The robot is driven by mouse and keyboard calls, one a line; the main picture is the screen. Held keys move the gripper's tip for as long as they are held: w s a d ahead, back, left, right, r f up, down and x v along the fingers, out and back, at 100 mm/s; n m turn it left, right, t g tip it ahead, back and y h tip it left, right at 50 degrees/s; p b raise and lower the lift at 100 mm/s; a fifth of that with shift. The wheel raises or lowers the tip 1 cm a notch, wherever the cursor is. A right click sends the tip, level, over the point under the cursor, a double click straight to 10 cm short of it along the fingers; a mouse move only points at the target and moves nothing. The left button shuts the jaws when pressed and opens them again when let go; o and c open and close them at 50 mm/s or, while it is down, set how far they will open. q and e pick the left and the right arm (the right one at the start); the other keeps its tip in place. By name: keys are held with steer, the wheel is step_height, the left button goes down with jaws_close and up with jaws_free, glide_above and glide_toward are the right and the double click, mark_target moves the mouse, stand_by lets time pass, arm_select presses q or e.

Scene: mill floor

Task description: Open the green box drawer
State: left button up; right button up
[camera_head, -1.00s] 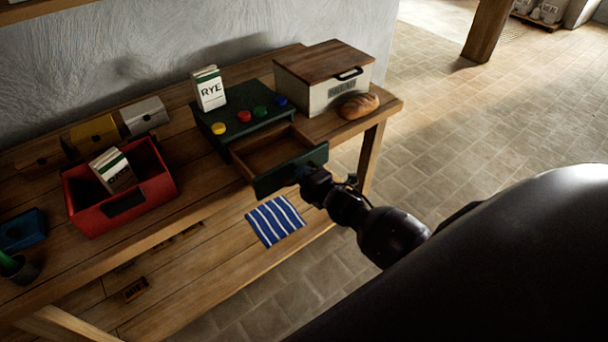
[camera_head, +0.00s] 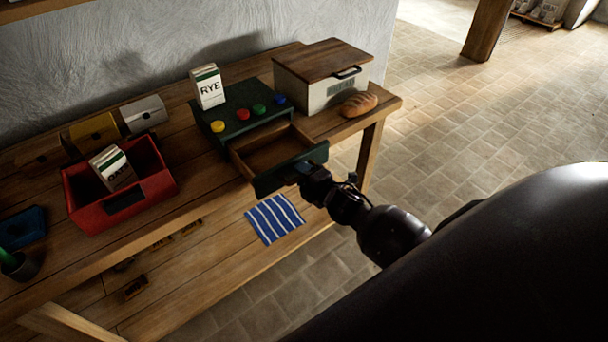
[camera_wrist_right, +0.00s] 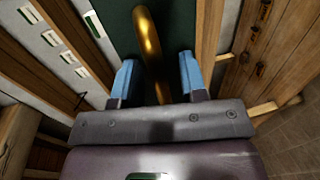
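The green box (camera_head: 246,123) stands on the workbench with its drawer pulled well out. The green drawer front (camera_head: 277,177) faces me, and the drawer's wooden inside (camera_head: 270,152) looks empty. My right gripper (camera_head: 304,170) is at the drawer front, coming from the right. In the wrist view its two blue fingertips (camera_wrist_right: 156,77) stand apart on either side of the brass handle (camera_wrist_right: 149,38), with gaps showing between fingers and handle. The handle is hidden in the head view. My left gripper is in neither view.
A white RYE packet (camera_head: 208,87) and several coloured knobs are on the green box. A bread bin (camera_head: 312,96) and loaf (camera_head: 359,104) stand to the right. A red bin (camera_head: 152,190) is left. A striped cloth (camera_head: 274,219) lies below the drawer.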

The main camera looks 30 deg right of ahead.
steer(key=shift+s, duration=0.1)
steer(key=v, duration=1)
steer(key=shift+s, duration=0.25)
steer(key=shift+d, duration=0.1)
steer(key=s+a+f+m+g, duration=0.2)
steer(key=s+f+m, duration=0.2)
steer(key=m, duration=0.5)
steer(key=s+a+f+m+g+h, duration=0.1)
steer(key=s+a+f+m, duration=0.2)
steer(key=s+m, duration=0.5)
steer(key=shift+f+m+g, duration=0.4)
steer(key=shift+f+m, duration=0.05)
steer(key=shift+m, duration=0.05)
